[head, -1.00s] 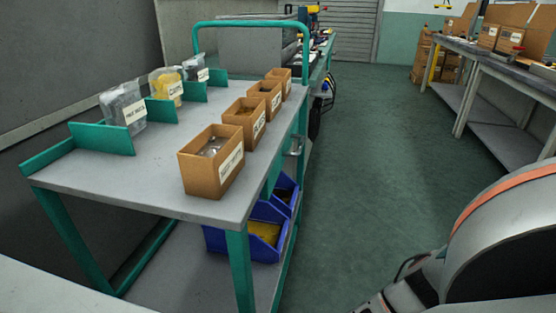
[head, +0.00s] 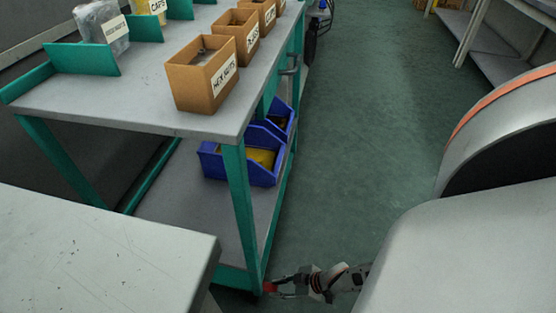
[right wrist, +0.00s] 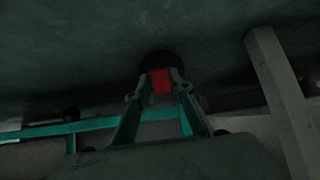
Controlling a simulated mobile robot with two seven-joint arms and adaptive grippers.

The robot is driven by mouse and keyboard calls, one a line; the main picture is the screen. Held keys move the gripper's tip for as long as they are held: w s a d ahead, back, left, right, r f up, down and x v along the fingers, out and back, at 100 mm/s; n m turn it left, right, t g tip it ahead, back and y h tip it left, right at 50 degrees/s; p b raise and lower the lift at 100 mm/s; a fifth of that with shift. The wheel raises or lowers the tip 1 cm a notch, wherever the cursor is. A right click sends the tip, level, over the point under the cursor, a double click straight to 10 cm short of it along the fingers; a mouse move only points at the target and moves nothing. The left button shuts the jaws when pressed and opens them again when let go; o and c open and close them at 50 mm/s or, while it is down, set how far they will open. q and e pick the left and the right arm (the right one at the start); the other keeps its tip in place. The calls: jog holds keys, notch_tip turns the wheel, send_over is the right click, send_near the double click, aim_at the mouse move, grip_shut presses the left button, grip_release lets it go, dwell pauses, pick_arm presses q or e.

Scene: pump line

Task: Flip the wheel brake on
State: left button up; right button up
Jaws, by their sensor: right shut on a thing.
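The teal-framed cart (head: 115,110) stands on the left in the head view. The red brake tab (head: 269,287) shows low at its near right leg. My right gripper (head: 281,284) is down at floor level, reaching in from the right to the tab. In the right wrist view the red tab (right wrist: 160,80) sits between the fingertips of my right gripper (right wrist: 158,87), which is shut on it. The dark wheel (right wrist: 160,59) is just beyond the tab and partly hidden. My left gripper is not in view.
Labelled cardboard boxes (head: 202,75) stand on the cart top and blue bins (head: 243,160) on its lower shelf. A grey surface (head: 95,255) fills the lower left, near the cart. The green floor (head: 360,130) right of the cart is clear. A bench (head: 500,50) stands far right.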

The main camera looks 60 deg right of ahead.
jog(key=shift+w+f+t, duration=0.15)
jog(key=shift+w+t, duration=0.05)
jog(key=shift+t, duration=0.4)
jog(key=o, duration=1.1)
jog(key=shift+s, duration=0.1)
jog(key=shift+f, duration=0.1)
jog(key=shift+s, duration=0.1)
jog(key=shift+s, duration=0.1)
jog(key=v, duration=1.2)
jog(key=shift+d+f, duration=0.1)
jog(key=shift+d, duration=0.05)
